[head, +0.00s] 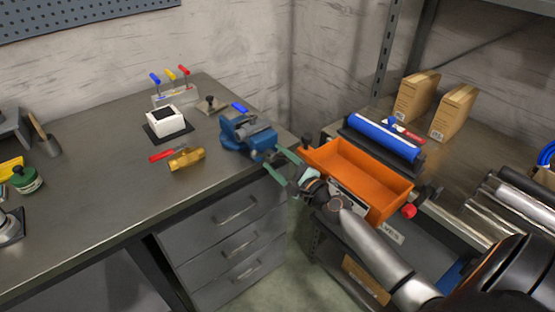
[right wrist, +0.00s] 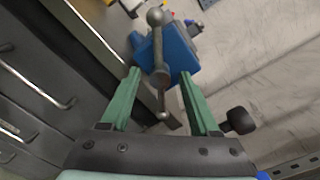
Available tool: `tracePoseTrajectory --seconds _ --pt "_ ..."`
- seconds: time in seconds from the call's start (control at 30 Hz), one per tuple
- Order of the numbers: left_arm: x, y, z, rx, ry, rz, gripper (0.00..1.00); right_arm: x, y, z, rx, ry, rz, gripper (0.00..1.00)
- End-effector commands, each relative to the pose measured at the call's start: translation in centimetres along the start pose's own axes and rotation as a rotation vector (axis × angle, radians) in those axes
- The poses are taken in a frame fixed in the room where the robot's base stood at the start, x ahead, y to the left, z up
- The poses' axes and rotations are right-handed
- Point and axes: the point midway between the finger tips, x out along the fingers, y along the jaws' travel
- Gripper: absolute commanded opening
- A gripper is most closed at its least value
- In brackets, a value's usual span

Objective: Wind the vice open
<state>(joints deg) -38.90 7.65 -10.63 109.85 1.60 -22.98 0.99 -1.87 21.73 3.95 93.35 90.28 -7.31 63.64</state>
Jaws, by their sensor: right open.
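The blue vice (head: 240,131) sits at the right front corner of the grey workbench. In the right wrist view its blue body (right wrist: 181,54) is ahead of me. Its grey handle bar (right wrist: 157,40) has a ball at each end and crosses the spindle head, running nearly along the picture's height. My right gripper (head: 278,162) reaches the vice's front from the right. In the right wrist view its green fingers (right wrist: 160,76) are open, one on each side of the spindle head, with gaps visible. The jaw gap cannot be made out. My left gripper is out of view.
On the workbench (head: 95,235) are a white box (head: 164,121), a brass-coloured piece (head: 186,158), a red-handled tool (head: 167,154) and a screwdriver rack (head: 175,97). An orange bin (head: 360,178) on the right shelf lies close beside my right arm.

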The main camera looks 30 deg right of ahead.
Motion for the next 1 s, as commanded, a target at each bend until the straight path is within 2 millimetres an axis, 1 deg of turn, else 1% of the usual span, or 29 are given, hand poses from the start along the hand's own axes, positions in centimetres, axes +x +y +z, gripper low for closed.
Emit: tracePoseTrajectory --seconds 0.2,0.7,0.77,1.0 --pt "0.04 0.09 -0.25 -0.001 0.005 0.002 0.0 0.01 0.02 0.0 0.0 0.0 0.0 0.62" --pt "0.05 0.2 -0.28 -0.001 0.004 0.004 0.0 -0.02 0.02 0.0 0.001 0.0 0.0 0.06" --pt "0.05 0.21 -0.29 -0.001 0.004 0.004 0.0 -0.02 0.02 -0.01 0.001 0.0 0.0 0.0" --pt "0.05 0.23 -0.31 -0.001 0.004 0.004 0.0 -0.02 0.03 -0.01 0.001 0.0 0.0 0.0"
